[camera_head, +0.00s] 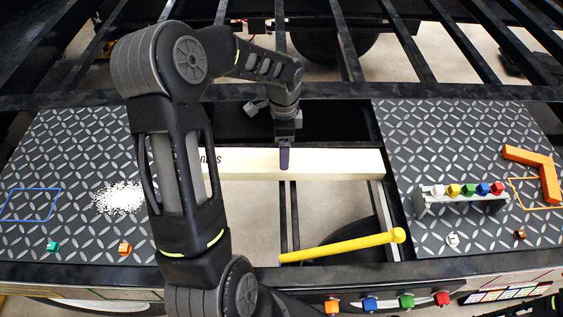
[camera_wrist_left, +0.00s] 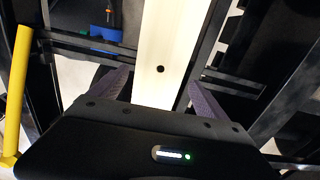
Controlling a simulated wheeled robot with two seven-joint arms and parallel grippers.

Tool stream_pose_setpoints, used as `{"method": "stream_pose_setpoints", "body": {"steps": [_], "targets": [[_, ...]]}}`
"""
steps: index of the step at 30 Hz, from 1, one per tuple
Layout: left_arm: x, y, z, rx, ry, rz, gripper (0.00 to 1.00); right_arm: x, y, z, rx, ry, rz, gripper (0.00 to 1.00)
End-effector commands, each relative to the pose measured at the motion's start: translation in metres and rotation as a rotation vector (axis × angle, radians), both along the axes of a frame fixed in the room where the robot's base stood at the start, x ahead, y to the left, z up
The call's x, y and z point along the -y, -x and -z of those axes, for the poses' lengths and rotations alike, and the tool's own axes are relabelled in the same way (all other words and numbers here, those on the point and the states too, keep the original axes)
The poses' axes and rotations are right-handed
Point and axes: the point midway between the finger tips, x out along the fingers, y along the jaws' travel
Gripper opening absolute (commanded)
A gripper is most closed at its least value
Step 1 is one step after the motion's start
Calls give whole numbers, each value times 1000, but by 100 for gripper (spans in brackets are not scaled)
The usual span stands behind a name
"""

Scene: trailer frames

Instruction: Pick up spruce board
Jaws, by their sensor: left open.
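The spruce board (camera_head: 335,164) is a long pale beam lying across the gap between two dark tread-plate decks. Its left part, with partly hidden lettering, passes behind my left arm. My left gripper (camera_head: 284,160) points down at the middle of the board. In the left wrist view, the pale board (camera_wrist_left: 168,35) with a dark round spot runs between the two purple-grey fingers of my left gripper (camera_wrist_left: 160,88). The fingers are open, one on each side of the board, with gaps visible. My right gripper is not in view.
A yellow bar (camera_head: 345,245) lies in the gap in front of the board. The right deck holds a grey rack with coloured pieces (camera_head: 462,197) and an orange angled piece (camera_head: 547,178). White granules (camera_head: 118,198) lie on the left deck. Dark frame beams (camera_head: 345,98) cross behind.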

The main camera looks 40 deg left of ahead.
Motion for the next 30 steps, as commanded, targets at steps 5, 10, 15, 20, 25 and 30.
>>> {"method": "stream_pose_setpoints", "body": {"steps": [5, 10, 15, 20, 25, 30], "targets": [[0, 1, 19, -2, 1, 0, 86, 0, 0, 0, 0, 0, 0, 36], [-1, 0, 20, 1, -1, 0, 86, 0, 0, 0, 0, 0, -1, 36], [-1, 1, 22, 0, 0, 0, 86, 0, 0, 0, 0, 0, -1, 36], [-2, 3, 38, -4, 2, -1, 86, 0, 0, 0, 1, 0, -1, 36], [-3, 4, 63, -4, 3, 0, 86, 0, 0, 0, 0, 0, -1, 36], [-4, 3, 73, -1, 0, 0, 86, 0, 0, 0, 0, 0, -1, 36]]}}
